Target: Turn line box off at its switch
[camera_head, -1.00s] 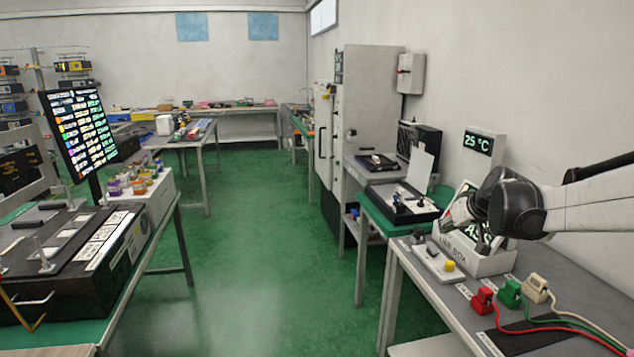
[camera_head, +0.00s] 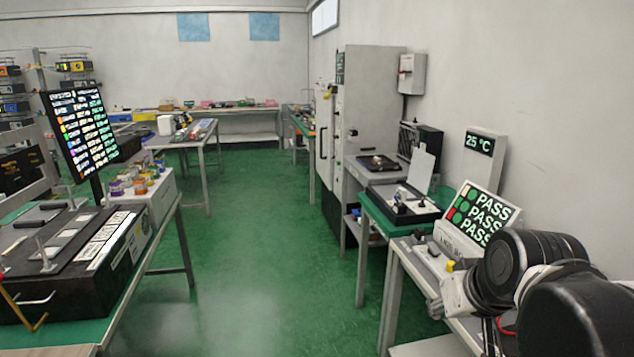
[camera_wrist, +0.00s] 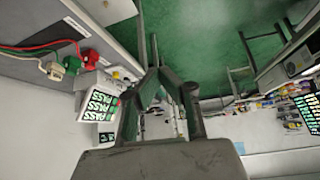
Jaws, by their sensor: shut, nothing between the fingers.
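The line box (camera_head: 458,240) is a white box on the right bench. In the wrist view the screen (camera_wrist: 100,104) appears turned, left of my gripper. My gripper (camera_wrist: 155,73) is shut and empty, apart from the box. In the head view its fingers cannot be made out clearly.
Red (camera_wrist: 90,58), green (camera_wrist: 72,64) and white (camera_wrist: 52,70) plugs with cables lie on the bench near the box. A 25 °C display (camera_head: 482,150) stands behind it. The green floor aisle (camera_head: 260,260) left of the bench is clear.

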